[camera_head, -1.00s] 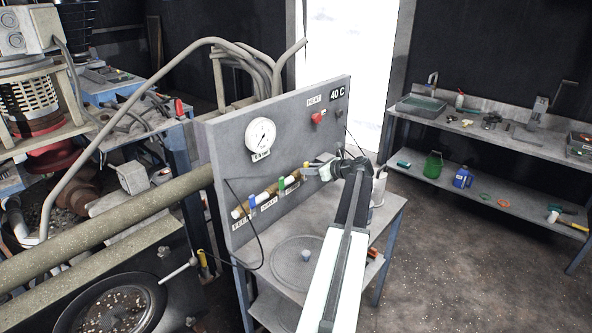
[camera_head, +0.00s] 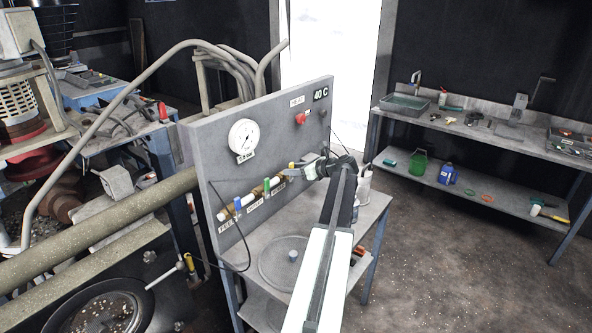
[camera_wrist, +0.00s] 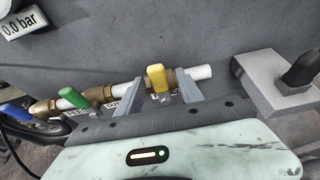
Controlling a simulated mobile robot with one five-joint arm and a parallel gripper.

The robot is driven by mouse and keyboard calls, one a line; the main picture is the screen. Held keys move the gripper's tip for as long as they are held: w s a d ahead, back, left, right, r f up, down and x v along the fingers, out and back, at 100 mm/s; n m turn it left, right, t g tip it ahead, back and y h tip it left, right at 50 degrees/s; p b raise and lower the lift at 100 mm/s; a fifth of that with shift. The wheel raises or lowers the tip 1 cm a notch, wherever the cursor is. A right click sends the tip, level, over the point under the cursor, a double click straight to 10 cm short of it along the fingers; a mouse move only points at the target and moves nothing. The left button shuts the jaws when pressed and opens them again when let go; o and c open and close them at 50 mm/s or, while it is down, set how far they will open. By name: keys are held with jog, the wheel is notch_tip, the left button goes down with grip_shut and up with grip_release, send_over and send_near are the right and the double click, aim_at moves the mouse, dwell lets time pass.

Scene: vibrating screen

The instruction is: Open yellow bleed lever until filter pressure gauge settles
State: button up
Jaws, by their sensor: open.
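The yellow bleed lever (camera_wrist: 158,77) stands on a brass valve at the right end of the pipe in the wrist view. In the head view it is small beside my gripper (camera_head: 297,166). My gripper (camera_wrist: 158,92) is open, with one finger on each side of the yellow lever; I cannot tell whether either finger touches it. The round white pressure gauge (camera_head: 243,137) is on the grey panel (camera_head: 215,165). Its label (camera_wrist: 22,21) reads 0.0 bar in the wrist view; the needle is too small to read.
A green lever (camera_wrist: 76,126) and a blue lever (camera_wrist: 15,112) sit left of the yellow one on the same pipe. A grey block with a dark knob (camera_wrist: 283,75) is to the right. A thin black cable (camera_head: 214,200) hangs at the panel's left. Open floor (camera_head: 430,260) lies right.

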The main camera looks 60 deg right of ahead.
jog(key=p+v, duration=0.3)
jog(key=v, duration=0.5)
jog(key=shift+w, duration=0.1)
